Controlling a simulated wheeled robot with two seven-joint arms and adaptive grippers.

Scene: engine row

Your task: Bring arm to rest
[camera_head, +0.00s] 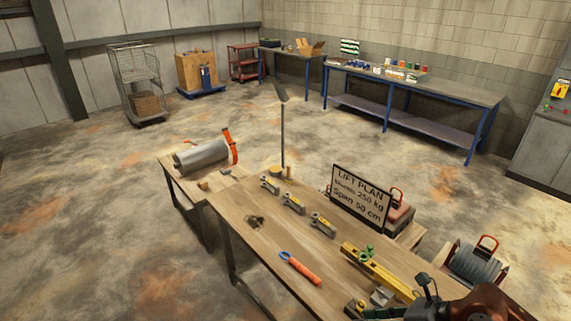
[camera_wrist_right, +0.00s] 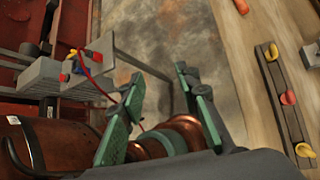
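My right arm (camera_head: 490,304) enters the head view at the lower right corner, over the near right end of the wooden workbench (camera_head: 262,262); its red-brown link and dark parts show. My left arm and left gripper are in neither view.
The bench holds a LIFT PLAN sign (camera_head: 361,197), a yellow bar (camera_head: 378,271), an orange-handled tool (camera_head: 300,268) and several wrench-like tools. A cable reel (camera_head: 474,264) stands right of it. In the wrist view, a dark strip (camera_wrist_right: 284,105) with coloured pieces lies right of the gripper.

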